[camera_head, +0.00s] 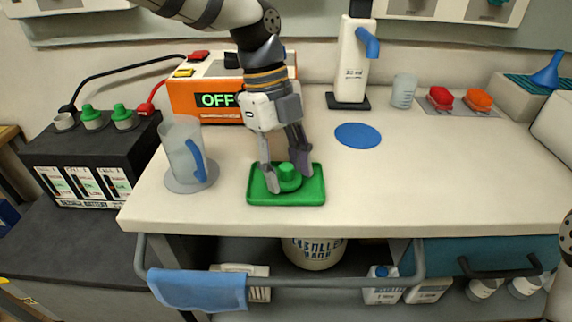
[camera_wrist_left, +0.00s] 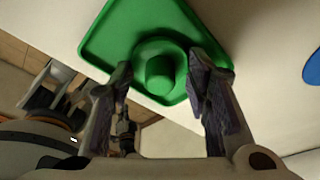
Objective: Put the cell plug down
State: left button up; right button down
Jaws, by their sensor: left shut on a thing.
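The green cell plug (camera_head: 288,172) is between the fingers of my left gripper (camera_head: 286,184), which is shut on it. The plug is upright, at the small green tray (camera_head: 258,198) on the bench. I cannot tell for sure whether it touches the tray floor. In the left wrist view the round plug (camera_wrist_left: 160,72) shows against the tray (camera_wrist_left: 112,28), with a finger of my left gripper (camera_wrist_left: 162,88) on either side. On the battery (camera_head: 90,155) at the left, two similar green plugs (camera_head: 122,115) sit beside one uncapped opening (camera_head: 64,121). My right gripper is out of view.
A clear jug (camera_head: 181,150) with a blue handle stands left of the tray. Behind is an orange unit (camera_head: 190,98) reading OFF. A blue disc (camera_head: 358,135) and white bottle (camera_head: 352,65) are behind right. The bench right of the tray is clear. A rail (camera_head: 330,283) runs along the front.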

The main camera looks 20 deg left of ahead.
pick_arm(q)
jog(key=o, duration=0.9)
jog(key=shift+f, duration=0.1)
jog(key=shift+c, duration=0.2)
jog(key=v, duration=1.2)
jog(key=shift+a, duration=0.1)
